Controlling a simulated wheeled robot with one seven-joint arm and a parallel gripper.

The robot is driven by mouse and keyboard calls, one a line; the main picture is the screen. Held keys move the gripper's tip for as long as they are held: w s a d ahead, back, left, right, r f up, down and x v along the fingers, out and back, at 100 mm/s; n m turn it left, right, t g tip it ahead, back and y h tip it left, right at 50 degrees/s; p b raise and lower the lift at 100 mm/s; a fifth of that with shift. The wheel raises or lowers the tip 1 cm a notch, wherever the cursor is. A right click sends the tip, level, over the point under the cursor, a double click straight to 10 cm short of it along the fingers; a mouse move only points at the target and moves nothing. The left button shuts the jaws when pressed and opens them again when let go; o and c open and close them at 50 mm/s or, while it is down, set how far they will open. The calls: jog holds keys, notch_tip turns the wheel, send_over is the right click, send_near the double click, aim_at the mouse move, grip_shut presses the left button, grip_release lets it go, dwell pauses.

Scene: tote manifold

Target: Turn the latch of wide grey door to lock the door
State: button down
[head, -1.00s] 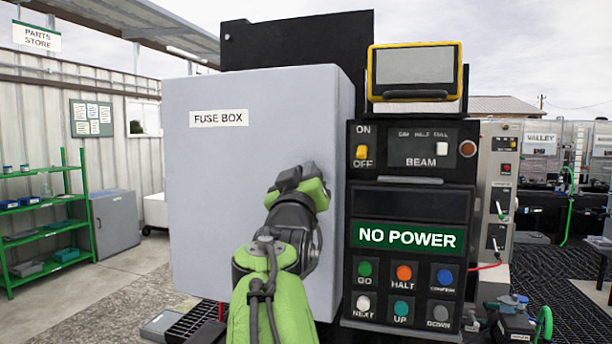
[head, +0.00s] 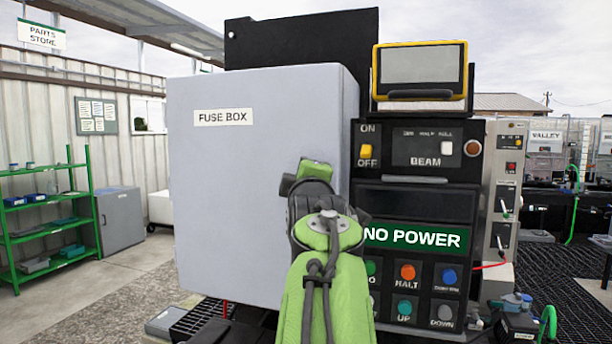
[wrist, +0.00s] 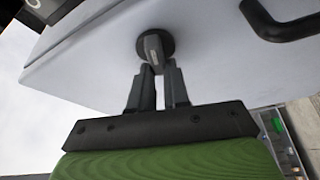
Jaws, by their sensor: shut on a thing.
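The wide grey door (head: 225,190) of the fuse box stands closed in the head view, with a "FUSE BOX" label at its upper left. My arm covers the right part of the door, so the latch is hidden there. In the wrist view the latch (wrist: 154,46) is a dark round knob with a grip bar on the pale door (wrist: 220,35). My gripper (wrist: 158,72) has its two fingers at the latch's bar and is shut on it. A dark handle (wrist: 285,25) shows on the door at the upper right of the wrist view.
A control panel (head: 415,183) with a "NO POWER" display and several coloured buttons stands right of the door, partly behind my arm. A yellow-framed screen (head: 420,68) sits on top of it. Green shelves (head: 45,220) and a grey cabinet (head: 120,218) stand at the left.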

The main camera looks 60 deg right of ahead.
jog(key=shift+f+n+g+y, duration=0.15)
jog(key=shift+n+g+y, duration=0.25)
jog(key=shift+n, duration=1.1)
jog(key=c, duration=1.1)
grip_release()
jog(key=b+v, duration=0.6)
jog(key=v, duration=0.9)
jog(key=shift+s+a, duration=0.2)
jog(key=shift+s, duration=0.1)
